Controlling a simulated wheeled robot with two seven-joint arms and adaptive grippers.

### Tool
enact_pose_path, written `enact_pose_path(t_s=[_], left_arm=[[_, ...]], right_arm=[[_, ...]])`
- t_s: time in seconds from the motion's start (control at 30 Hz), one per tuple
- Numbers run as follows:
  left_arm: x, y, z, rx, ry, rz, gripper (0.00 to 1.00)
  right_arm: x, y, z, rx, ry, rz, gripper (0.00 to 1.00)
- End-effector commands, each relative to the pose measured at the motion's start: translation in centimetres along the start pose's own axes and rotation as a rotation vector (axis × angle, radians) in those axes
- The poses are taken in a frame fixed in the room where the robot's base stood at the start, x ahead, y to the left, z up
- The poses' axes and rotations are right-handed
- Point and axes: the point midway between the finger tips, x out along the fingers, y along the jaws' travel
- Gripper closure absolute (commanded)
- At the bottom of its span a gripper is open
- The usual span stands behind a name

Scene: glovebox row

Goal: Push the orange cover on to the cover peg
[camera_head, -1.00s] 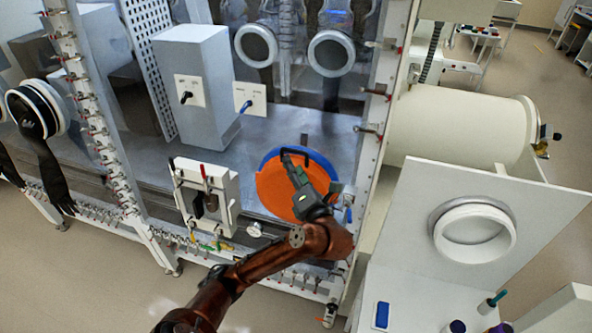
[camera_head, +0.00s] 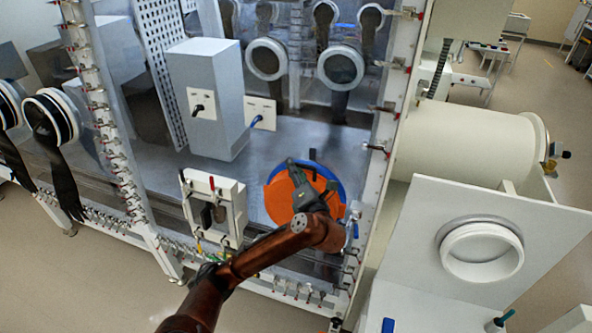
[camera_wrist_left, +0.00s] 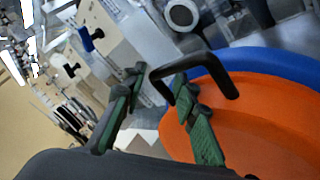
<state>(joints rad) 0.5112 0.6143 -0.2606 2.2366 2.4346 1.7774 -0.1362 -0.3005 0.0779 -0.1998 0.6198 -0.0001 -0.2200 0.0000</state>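The orange cover (camera_head: 284,203) is a round disc near the right end of the glovebox front, with a blue rim (camera_head: 338,180) along its far and right side. My left gripper (camera_head: 297,170) is over the cover. In the left wrist view the two green-padded fingers (camera_wrist_left: 155,85) stand apart. A black bent handle (camera_wrist_left: 215,58) on the cover (camera_wrist_left: 255,135) crosses close to the right finger; I cannot tell whether they touch. I cannot make out the cover peg; it may be hidden behind the cover or my arm. My right gripper is not in view.
A white framed panel (camera_head: 232,190) stands left of the cover. A grey box (camera_head: 215,95) with switch plates is behind it. Glove ports (camera_head: 341,66) line the back wall. A post with clamps (camera_head: 388,130) bounds the right side, beside a cream cylinder (camera_head: 460,150).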

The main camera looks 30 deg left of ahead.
Motion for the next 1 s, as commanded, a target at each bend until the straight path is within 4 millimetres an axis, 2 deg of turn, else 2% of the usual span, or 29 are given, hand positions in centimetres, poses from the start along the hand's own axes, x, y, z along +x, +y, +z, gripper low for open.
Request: enact_pose_path(t_s=[0.03, 0.37, 0.7, 0.73, 1.0], left_arm=[[-0.01, 0.0, 0.01, 0.0, 0.0, 0.0, 0.78], [-0.01, 0.03, 0.0, 0.0, 0.0, 0.001, 1.0], [0.01, 0.05, -0.03, 0.001, 0.001, 0.001, 1.0], [0.01, 0.05, -0.03, 0.001, 0.001, 0.001, 0.84], [0.01, 0.05, -0.04, 0.001, 0.001, 0.001, 1.0]], right_arm=[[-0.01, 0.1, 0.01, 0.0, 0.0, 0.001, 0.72], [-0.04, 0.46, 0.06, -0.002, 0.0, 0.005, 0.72], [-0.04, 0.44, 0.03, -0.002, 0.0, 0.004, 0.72], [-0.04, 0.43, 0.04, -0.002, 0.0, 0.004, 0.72], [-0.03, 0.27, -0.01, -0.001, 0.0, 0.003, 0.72]])
